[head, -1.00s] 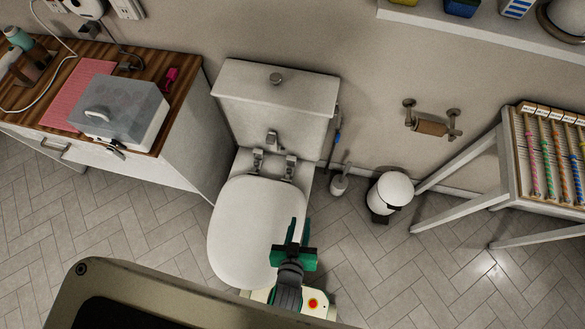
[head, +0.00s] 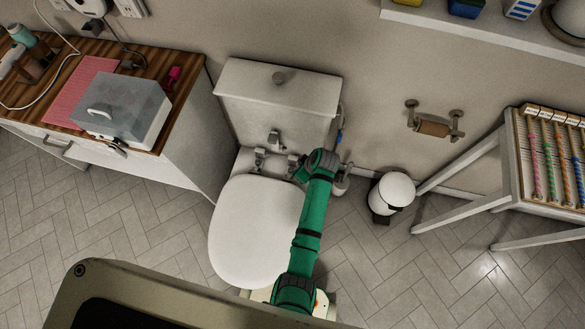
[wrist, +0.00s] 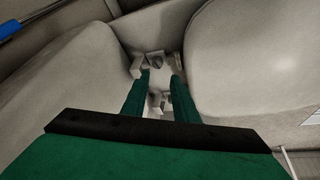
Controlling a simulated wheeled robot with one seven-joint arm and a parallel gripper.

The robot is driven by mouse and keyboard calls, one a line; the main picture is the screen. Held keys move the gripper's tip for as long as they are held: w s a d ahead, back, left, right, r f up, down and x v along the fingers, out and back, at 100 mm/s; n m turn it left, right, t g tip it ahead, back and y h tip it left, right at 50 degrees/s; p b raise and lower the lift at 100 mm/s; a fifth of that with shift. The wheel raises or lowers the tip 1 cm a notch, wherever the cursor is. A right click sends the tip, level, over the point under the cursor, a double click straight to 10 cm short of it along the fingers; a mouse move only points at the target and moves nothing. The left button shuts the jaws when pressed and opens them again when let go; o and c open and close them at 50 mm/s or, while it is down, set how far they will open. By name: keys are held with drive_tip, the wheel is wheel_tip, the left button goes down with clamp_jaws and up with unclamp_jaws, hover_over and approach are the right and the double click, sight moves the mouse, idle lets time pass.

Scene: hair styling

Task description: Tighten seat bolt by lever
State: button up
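The white toilet seat (head: 252,232) lies closed on the bowl, and it fills the right of the wrist view (wrist: 250,60). Two grey hinge fittings stand behind it, the left one (head: 259,158) in clear view and the right one largely behind my gripper (head: 302,172). In the wrist view my gripper (wrist: 160,74) has two green fingers apart, with a gap between them. A grey bolt fitting (wrist: 155,61) shows just past the fingertips, and another grey piece (wrist: 158,103) shows between the fingers. I cannot tell whether the fingers touch either piece.
The white tank (head: 278,95) stands close behind the hinges, with a grey fitting (head: 274,138) on its front. A small bin (head: 391,192) is on the floor to the right. A cabinet (head: 180,150) stands left and a rack (head: 510,165) far right.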

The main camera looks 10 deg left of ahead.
sight(291, 169)
drive_tip(key=shift+n+g, duration=0.3)
drive_tip(key=shift+n, duration=0.1)
drive_tip(key=x, duration=0.6)
drive_tip(key=w+x, duration=0.1)
drive_tip(key=x, duration=0.3)
drive_tip(key=shift+w+r, duration=0.15)
drive_tip(key=shift+w, duration=0.1)
clamp_jaws()
